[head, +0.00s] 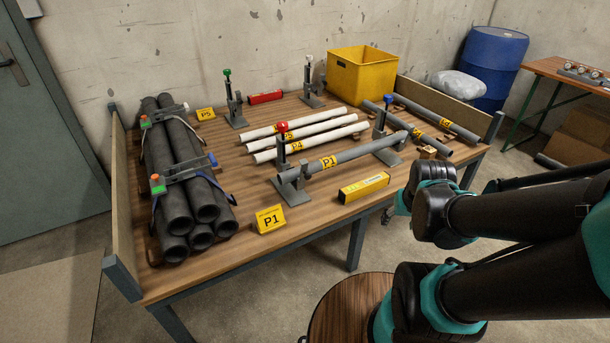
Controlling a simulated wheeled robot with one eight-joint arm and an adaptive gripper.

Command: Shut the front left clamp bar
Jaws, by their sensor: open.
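The front left clamp (291,180) stands near the table's front edge, with a grey base and a red knob (283,127). Its bar (283,146) points up, standing open above the pipe. A grey pipe labelled P1 (350,152) lies across this clamp and the front right clamp (383,148), which has a blue knob and also shows an upright bar. Two more clamps stand behind, one with a green knob (227,73) and one with a white knob (308,58). My gripper is not in view; only black and teal links of my arm show at the right.
White pipes (305,135) lie behind the P1 pipe. A yellow box (364,187) and a P1 sign (270,218) lie near the front edge. Strapped dark pipes (205,205) fill the left end. A yellow bin (362,75) and grey pipes (437,117) are at the right.

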